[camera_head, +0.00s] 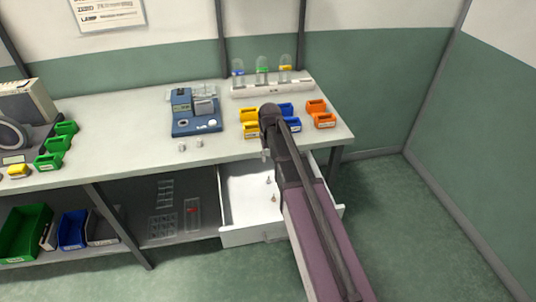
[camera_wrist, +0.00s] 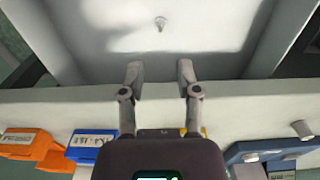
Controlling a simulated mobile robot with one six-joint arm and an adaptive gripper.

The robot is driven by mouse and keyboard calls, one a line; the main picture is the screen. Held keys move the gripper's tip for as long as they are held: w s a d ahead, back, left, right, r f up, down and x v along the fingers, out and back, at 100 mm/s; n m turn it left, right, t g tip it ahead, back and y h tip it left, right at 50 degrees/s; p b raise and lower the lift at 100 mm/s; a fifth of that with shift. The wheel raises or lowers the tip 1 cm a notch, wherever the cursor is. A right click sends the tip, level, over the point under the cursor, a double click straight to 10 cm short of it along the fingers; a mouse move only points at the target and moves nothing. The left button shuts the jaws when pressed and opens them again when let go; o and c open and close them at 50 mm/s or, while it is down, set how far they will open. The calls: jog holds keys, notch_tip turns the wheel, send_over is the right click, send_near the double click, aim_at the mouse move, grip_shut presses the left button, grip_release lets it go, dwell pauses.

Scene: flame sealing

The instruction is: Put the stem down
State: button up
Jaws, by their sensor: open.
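My gripper (camera_head: 265,154) is open, with nothing between its two fingers. In the wrist view the fingertips (camera_wrist: 159,70) are spread apart above the front edge of the table, beside the open drawer. A small metallic piece that looks like the stem (camera_wrist: 160,23) is on the white drawer floor, apart from the fingers. In the head view two small pieces are in the drawer, one greyish (camera_head: 268,181) and one brownish (camera_head: 274,198); I cannot tell which is the stem. The open white drawer (camera_head: 240,237) is under the table, partly hidden by my arm.
Yellow (camera_head: 251,130), blue (camera_head: 292,125) and orange (camera_head: 322,114) bins stand on the table (camera_head: 110,149). A blue device (camera_head: 195,125) and small metal cylinders (camera_head: 199,143) are to their left. A white rack (camera_head: 272,87) with glass domes stands behind.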

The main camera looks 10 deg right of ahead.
jog(key=s, duration=1.7)
jog(key=shift+s, duration=0.35)
jog(key=shift+a, duration=0.1)
jog(key=shift+r+p, duration=0.35)
